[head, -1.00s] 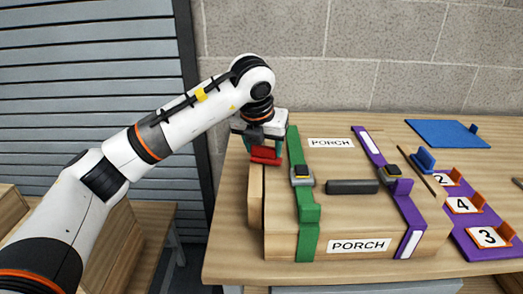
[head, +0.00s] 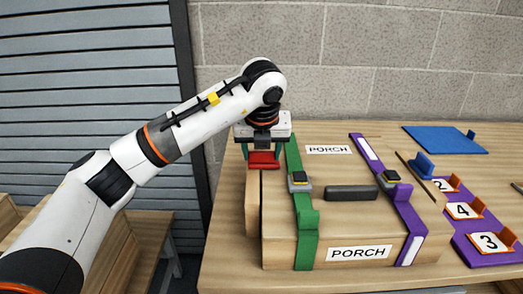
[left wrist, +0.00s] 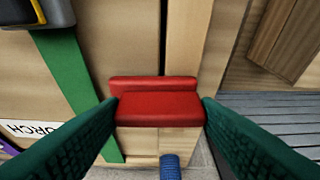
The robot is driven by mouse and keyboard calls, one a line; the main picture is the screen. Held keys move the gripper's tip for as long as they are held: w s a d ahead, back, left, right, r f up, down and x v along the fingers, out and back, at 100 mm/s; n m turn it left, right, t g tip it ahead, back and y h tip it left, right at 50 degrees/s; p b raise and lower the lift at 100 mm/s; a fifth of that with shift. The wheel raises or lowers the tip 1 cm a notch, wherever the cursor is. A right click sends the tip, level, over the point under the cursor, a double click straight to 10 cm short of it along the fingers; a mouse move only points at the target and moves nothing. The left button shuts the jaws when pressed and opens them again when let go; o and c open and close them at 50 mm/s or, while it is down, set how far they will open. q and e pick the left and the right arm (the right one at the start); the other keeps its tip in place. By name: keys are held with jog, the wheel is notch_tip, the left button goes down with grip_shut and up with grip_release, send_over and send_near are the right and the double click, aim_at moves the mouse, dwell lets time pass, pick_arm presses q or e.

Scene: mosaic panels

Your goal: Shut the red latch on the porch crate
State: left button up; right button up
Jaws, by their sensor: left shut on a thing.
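The wooden porch crate (head: 330,222) stands on the table, with PORCH labels on its top and front. The red latch (head: 263,163) is at its left end, near a dark seam between the crate and a side panel (head: 252,205). My left gripper (head: 264,152) points down and is shut on the latch. In the left wrist view, its green fingers touch both sides of the red latch (left wrist: 160,108), which lies across the line of the seam. The latch's underside is hidden. My right gripper is not in view.
A green strap (head: 307,225) and a purple strap (head: 405,212) cross the crate, each with a buckle. A dark handle (head: 350,192) lies between them. A purple board (head: 480,250) with number cards and a blue panel (head: 445,138) are at the right.

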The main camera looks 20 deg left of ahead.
pick_arm(q)
jog(key=o, duration=1)
jog(key=v, duration=1.2)
jog(key=shift+s+f, duration=0.1)
